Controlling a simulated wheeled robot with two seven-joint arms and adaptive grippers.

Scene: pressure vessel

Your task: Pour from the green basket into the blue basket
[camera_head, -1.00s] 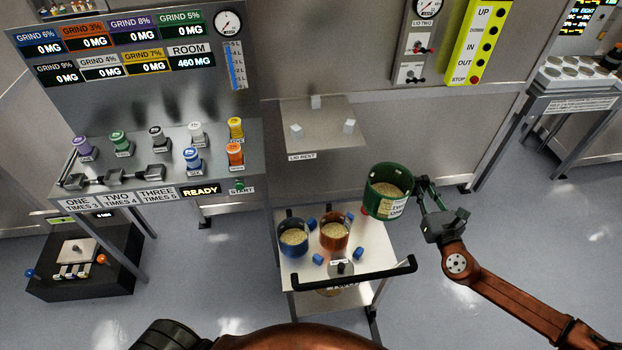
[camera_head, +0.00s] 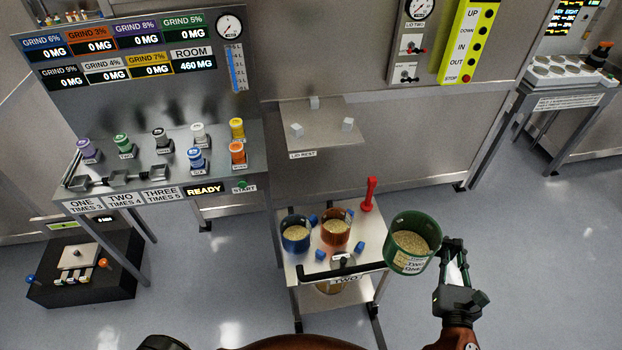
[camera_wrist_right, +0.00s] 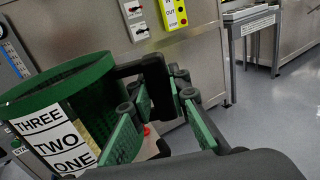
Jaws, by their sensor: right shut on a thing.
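The green basket (camera_head: 413,243) holds pale grain and hangs off the right side of the cart, nearly upright with a slight tilt. My right gripper (camera_head: 449,262) is shut on it at its right side. In the right wrist view the green basket (camera_wrist_right: 62,120) fills the left, with a label reading three, two, one, next to my gripper's fingers (camera_wrist_right: 150,115). The blue basket (camera_head: 296,236) stands upright on the cart's left side with grain in it. My left gripper is not clearly in view.
An orange basket (camera_head: 335,232) with grain stands between them on the cart (camera_head: 300,262). Small blue blocks (camera_head: 319,256) surround the baskets. A red handled tool (camera_head: 369,194) stands at the cart's back right. A black handle bar (camera_head: 330,273) crosses its front. A control console (camera_head: 150,150) is at left.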

